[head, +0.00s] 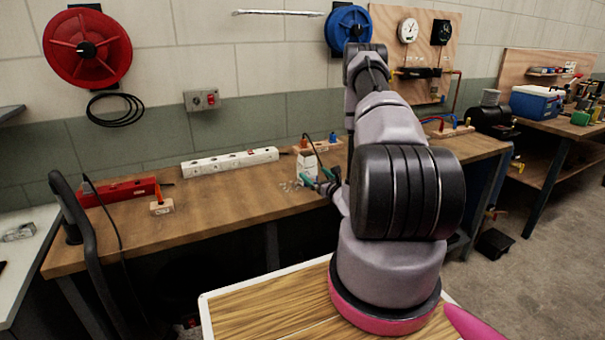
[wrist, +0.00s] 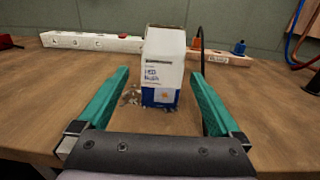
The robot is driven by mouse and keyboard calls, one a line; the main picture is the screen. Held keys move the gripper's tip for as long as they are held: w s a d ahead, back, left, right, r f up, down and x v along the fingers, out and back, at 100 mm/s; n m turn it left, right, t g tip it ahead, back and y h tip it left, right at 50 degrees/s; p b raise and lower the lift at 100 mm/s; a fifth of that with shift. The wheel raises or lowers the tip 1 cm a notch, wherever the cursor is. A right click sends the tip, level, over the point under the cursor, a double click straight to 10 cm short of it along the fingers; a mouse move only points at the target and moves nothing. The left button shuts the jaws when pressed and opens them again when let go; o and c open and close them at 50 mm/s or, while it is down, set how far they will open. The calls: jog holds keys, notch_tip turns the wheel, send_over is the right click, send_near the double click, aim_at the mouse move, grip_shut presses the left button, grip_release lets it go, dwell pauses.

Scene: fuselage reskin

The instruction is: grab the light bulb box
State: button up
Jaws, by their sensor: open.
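The light bulb box (wrist: 163,68) is a small upright carton, white above and blue below, with handwriting on its label. It stands on the wooden workbench (wrist: 48,95). In the wrist view my gripper (wrist: 160,84) is open, with one green finger to the left of the box and one to the right, both apart from it. In the head view the box (head: 307,163) shows just beyond the green fingers of my gripper (head: 320,183). My arm hides part of the bench behind it.
A white power strip (head: 230,161) lies behind the box to the left. A wooden block with coloured plugs (wrist: 215,55) and a black cable stand close behind right. Small metal bits (wrist: 131,95) lie at the box's base.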

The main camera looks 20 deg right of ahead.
aim_at(310, 171)
jog(key=w, duration=0.4)
jog(key=shift+w+a, duration=0.2)
jog(key=shift+w, duration=0.05)
jog(key=shift+w+d+f, duration=0.1)
jog(key=shift+w, duration=1.25)
jog(key=shift+w+f, duration=0.1)
jog(key=shift+w, duration=1.25)
jog(key=c, duration=1.2)
